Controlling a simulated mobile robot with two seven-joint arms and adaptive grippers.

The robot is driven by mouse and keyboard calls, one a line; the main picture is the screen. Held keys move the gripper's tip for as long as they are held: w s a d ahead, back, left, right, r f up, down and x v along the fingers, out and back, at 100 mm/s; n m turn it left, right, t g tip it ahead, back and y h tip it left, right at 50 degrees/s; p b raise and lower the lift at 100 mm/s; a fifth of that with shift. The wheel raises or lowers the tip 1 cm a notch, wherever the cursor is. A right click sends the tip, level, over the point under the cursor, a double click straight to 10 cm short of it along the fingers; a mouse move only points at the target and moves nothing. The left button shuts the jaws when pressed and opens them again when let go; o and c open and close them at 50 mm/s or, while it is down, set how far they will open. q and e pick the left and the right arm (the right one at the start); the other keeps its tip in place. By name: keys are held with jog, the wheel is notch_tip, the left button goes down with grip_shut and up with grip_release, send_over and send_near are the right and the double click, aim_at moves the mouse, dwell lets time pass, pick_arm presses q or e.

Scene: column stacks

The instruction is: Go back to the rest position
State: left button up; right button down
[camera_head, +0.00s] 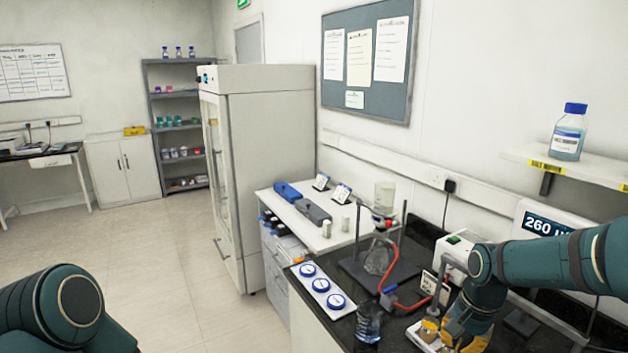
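My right arm comes in from the right, bends at a teal joint and reaches down over the black bench (391,270). My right gripper (452,334) is low at the bench's front right, beside small amber pieces (430,326). Its fingers are hard to make out against these pieces and the arm, so I cannot tell if it is open or holds anything. Only a teal joint of my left arm shows at the bottom left; the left gripper is out of view.
A white strip with three blue-ringed discs (320,286) lies at the bench's left edge. A dark clear object (368,322), a stand with red tubing (383,258) and a white device (458,250) crowd the bench. A blue-capped bottle (569,133) stands on a shelf. The left floor is clear.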

jog(key=s+a+f+n+y+b, duration=0.1)
jog(key=s+a+f+n, duration=0.1)
jog(key=s+a+f, duration=0.2)
jog(key=s+a+f+n+t+y+b, duration=0.1)
jog(key=s+a+f+n, duration=0.2)
jog(key=a+f, duration=0.7)
jog(key=s+a+f+n+y+b, duration=0.1)
jog(key=s+a+f, duration=0.5)
jog(key=f, duration=0.9)
jog(key=shift+s+a+f+n+b, duration=0.25)
jog(key=shift+a+n+b, duration=0.2)
jog(key=shift+n, duration=0.25)
